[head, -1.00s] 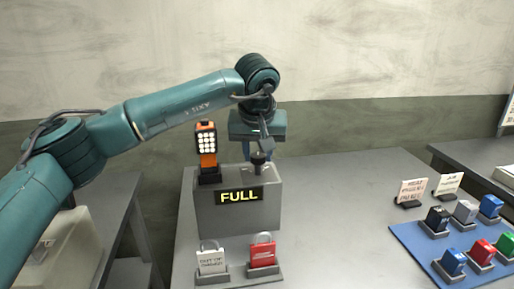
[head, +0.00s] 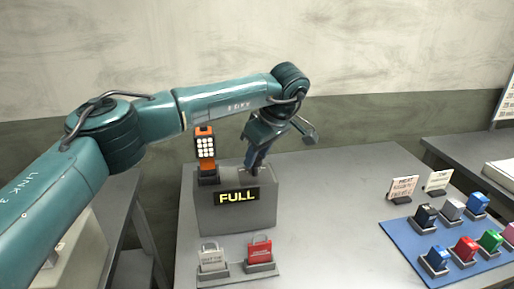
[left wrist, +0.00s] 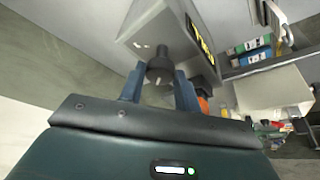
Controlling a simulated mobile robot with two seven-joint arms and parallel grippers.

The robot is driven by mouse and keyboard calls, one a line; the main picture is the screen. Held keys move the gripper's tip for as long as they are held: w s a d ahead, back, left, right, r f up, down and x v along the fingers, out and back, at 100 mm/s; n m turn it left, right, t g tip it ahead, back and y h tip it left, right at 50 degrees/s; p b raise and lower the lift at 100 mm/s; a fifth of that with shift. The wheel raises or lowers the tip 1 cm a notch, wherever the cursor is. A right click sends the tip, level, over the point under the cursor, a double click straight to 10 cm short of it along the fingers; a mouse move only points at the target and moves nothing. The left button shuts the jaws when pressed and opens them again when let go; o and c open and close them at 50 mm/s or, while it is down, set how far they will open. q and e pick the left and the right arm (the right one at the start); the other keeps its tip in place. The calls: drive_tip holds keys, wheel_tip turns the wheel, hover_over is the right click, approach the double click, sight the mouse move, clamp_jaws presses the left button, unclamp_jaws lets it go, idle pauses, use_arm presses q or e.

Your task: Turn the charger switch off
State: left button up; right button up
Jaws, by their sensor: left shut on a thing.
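The grey charger box (head: 237,220) stands on the table with a lit yellow "FULL" display (head: 237,197) on its front. An orange device with a grid of white lights (head: 205,148) sits upright in a holder on its left top. The dark switch knob (left wrist: 160,68) is on the charger's top, between my fingers in the left wrist view. My left gripper (head: 255,164) reaches down to the right part of the top and is shut on the knob; it also shows in the left wrist view (left wrist: 160,82). The knob is mostly hidden in the head view. My right gripper is not in view.
A white padlock (head: 212,259) and a red padlock (head: 260,251) stand in front of the charger. A blue mat (head: 405,240) with several coloured blocks and two small signs (head: 403,188) lie to the right. The table between is clear.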

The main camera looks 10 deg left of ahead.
use_arm(q)
drive_tip(key=shift+r+n+g+p, duration=0.15)
drive_tip(key=shift+n+g+p, duration=0.15)
drive_tip(key=shift+n, duration=0.4)
drive_tip(key=o, duration=1)
drive_tip(key=v, duration=1.3)
drive_tip(key=shift+w+d+b, duration=0.1)
drive_tip(key=shift+d+b, duration=0.05)
drive_tip(key=shift+b, duration=0.15)
